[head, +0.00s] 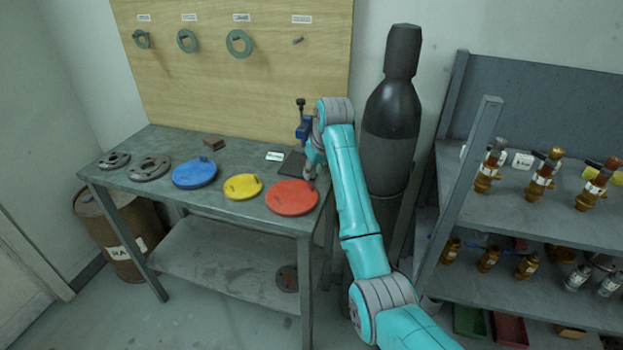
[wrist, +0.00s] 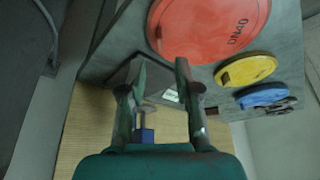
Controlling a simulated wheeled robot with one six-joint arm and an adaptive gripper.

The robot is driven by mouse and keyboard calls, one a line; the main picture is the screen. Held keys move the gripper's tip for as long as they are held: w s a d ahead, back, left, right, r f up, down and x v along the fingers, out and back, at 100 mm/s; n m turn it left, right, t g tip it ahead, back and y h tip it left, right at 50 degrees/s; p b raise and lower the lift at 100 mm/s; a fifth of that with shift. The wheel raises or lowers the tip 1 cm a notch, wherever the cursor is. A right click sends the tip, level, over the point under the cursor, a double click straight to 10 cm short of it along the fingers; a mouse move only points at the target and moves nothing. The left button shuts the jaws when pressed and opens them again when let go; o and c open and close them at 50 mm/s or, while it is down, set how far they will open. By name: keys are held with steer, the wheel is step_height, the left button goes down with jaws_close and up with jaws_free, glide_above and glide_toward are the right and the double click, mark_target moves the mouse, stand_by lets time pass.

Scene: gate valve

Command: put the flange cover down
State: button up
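Three round flange covers lie flat on the grey workbench (head: 150,190): a blue one (head: 195,172), a yellow one (head: 243,186) and a red one (head: 292,198) at the right front. The red cover also shows in the wrist view (wrist: 208,28), marked DN40, with the yellow (wrist: 247,69) and blue (wrist: 263,95) beyond it. My gripper (head: 311,176) is low over the bench at the red cover's back right edge. In the wrist view its fingers (wrist: 161,64) stand apart with nothing held between them. I cannot tell whether a finger touches the red cover.
Two grey flanges (head: 149,167) lie at the bench's left. A blue vise-like tool (head: 302,128) and dark plate (head: 291,163) are behind my gripper. A black gas cylinder (head: 391,130) stands right of the bench. A shelf (head: 545,210) holds several brass valves.

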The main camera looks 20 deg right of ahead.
steer(key=v, duration=0.6)
steer(key=shift+r, duration=0.3)
steer(key=shift+s, duration=0.1)
